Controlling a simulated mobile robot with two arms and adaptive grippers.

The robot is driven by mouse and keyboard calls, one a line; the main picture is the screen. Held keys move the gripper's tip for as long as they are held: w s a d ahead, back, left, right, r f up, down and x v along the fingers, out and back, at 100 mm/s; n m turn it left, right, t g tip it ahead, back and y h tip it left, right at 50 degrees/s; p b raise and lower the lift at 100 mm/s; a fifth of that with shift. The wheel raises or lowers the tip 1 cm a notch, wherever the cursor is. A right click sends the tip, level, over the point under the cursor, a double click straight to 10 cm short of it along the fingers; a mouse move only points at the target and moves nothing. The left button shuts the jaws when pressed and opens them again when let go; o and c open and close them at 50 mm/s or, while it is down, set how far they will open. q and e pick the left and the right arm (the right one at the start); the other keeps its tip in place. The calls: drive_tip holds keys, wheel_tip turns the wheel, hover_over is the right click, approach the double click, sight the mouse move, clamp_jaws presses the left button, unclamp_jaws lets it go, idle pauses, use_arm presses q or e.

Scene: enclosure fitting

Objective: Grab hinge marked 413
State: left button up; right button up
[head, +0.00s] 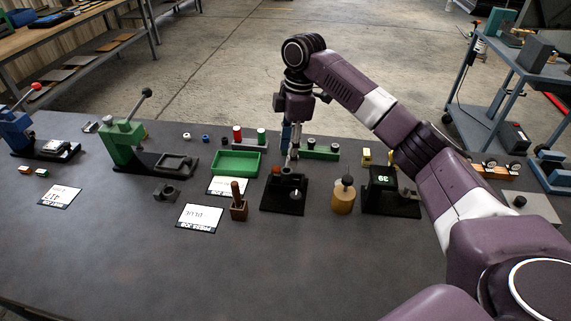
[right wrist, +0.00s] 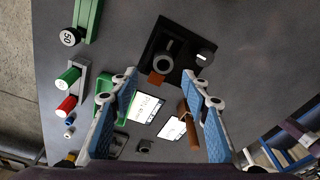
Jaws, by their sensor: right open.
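I cannot make out a hinge with a readable 413 mark in either view. A small dark grey bracket-like part (head: 165,192) lies on the table in front of the green press; no number on it is legible. A white card (head: 60,195) at the left carries upside-down print that is too small to read surely. My right gripper (head: 289,155) hangs over the black fixture (head: 283,203). In the right wrist view the right gripper (right wrist: 163,78) has its blue-padded fingers wide apart with nothing between them. My left gripper is in neither view.
A green press (head: 122,140) and a blue press (head: 18,132) stand at the left. A green tray (head: 237,163), a wooden block with a handle (head: 238,205), a brass-coloured cylinder (head: 343,198) and a black display unit (head: 384,182) surround the fixture. The table's front is clear.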

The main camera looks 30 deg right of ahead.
sight(286, 170)
drive_tip(key=shift+s+a+f+p, duration=0.2)
drive_tip(key=shift+f, duration=0.4)
drive_tip(key=shift+s+a+f+p, duration=0.15)
drive_tip(key=shift+f, duration=0.4)
wheel_tip(286, 170, down, 4)
drive_tip(key=shift+w+r+p, duration=0.1)
drive_tip(key=shift+w+p, duration=0.05)
drive_tip(key=shift+p, duration=0.45)
drive_tip(key=shift+f, duration=0.4)
drive_tip(key=shift+a+f, duration=0.1)
drive_tip(key=shift+f, duration=0.05)
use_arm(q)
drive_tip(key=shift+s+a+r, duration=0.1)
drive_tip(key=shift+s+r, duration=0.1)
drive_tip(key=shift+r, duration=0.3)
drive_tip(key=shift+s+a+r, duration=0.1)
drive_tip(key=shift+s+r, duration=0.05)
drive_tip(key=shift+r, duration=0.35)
use_arm(e)
clamp_jaws()
